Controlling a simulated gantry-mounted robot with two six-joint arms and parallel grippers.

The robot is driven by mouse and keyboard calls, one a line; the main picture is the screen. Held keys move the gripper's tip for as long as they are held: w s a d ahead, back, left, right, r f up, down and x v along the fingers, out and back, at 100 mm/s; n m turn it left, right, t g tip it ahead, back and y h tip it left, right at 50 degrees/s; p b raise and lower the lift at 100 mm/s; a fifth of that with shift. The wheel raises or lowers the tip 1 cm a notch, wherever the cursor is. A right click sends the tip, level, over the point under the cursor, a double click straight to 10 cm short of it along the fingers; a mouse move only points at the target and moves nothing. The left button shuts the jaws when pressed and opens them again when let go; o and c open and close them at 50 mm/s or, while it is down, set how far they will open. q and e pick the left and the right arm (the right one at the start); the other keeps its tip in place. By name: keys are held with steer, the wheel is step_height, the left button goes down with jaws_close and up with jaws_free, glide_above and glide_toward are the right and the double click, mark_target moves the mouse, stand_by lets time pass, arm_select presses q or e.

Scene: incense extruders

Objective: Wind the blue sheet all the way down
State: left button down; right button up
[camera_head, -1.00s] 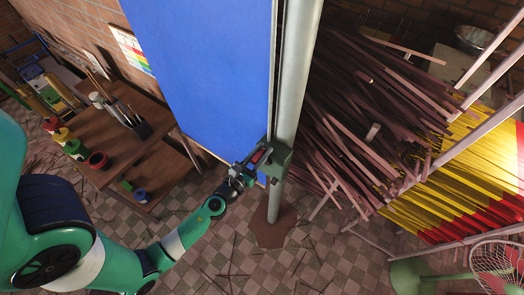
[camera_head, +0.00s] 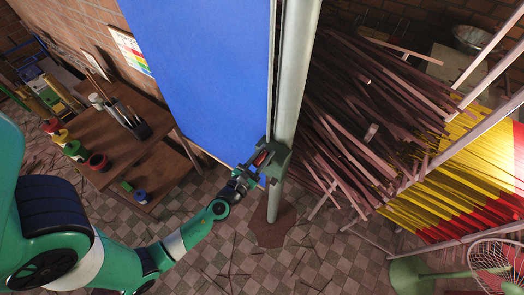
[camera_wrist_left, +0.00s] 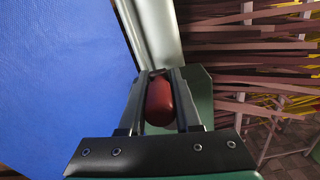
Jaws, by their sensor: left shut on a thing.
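The blue sheet (camera_head: 215,75) hangs as a broad flat panel beside a pale grey post (camera_head: 293,90) in the head view. It also fills the left of the left wrist view (camera_wrist_left: 60,70). A green box (camera_head: 279,163) is fixed on the post near the sheet's lower corner. My left gripper (camera_head: 258,163) is at this box. In the left wrist view its two fingers (camera_wrist_left: 160,100) are shut on a dark red handle (camera_wrist_left: 159,102), one finger on each side. The top of the sheet is out of frame. My right gripper is not in view.
A wooden table (camera_head: 105,135) with pots and a tool holder stands at the left. A big heap of brown sticks (camera_head: 370,110) and yellow and red bundles (camera_head: 455,180) lie on racks right of the post. A fan (camera_head: 495,262) stands lower right. Thin sticks litter the tiled floor.

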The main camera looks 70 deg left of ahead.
arm_select(q)
steer(key=c, duration=0.6)
jaws_free()
steer(key=shift+d, duration=0.1)
steer(key=b+v, duration=0.1)
steer(key=v, duration=1)
steer(key=shift+s+b, duration=0.2)
steer(key=shift+b, duration=0.15)
steer(key=shift+d, duration=0.15)
